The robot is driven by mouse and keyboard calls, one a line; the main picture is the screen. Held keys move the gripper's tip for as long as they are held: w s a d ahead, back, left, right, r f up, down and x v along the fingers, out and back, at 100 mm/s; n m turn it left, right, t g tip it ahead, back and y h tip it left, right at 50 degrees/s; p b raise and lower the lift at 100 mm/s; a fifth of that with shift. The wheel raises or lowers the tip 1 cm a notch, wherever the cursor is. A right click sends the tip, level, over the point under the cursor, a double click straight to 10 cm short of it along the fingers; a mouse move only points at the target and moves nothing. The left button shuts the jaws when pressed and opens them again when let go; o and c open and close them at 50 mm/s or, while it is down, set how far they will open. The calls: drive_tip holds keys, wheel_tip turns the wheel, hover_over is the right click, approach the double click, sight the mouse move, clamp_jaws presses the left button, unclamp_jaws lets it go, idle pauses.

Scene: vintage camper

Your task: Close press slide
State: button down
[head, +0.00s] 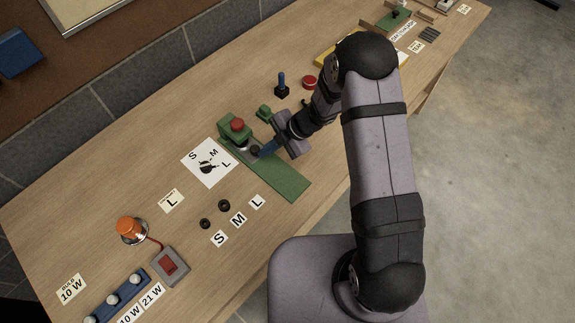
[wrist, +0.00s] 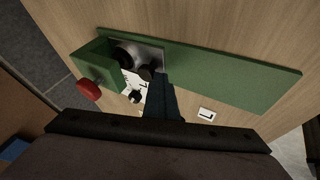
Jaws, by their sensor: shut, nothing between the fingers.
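The press is a green housing (head: 236,130) with a red button (head: 238,124) on top, at one end of a long flat green base (head: 280,182). A grey metal slide (wrist: 152,50) sits at the housing's mouth, with dark round parts (wrist: 125,55) on it. In the head view a dark round piece (head: 255,150) shows there. My gripper (head: 264,150) is shut and empty, low over the base beside the slide. In the wrist view its dark blue fingers (wrist: 162,80) end close to the dark parts; I cannot tell if they touch. The slide is partly hidden by them.
A white card (head: 209,163) marked S, M, L lies left of the press. Two black rings (head: 224,206) and letter tags lie in front. A blue-handled lever (head: 282,86) stands behind.

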drive_tip(key=shift+s+d, duration=1.45)
drive_tip(key=shift+d, duration=0.05)
drive_tip(key=b+v, duration=0.1)
drive_tip(key=v, duration=0.9)
drive_tip(key=shift+a, duration=0.1)
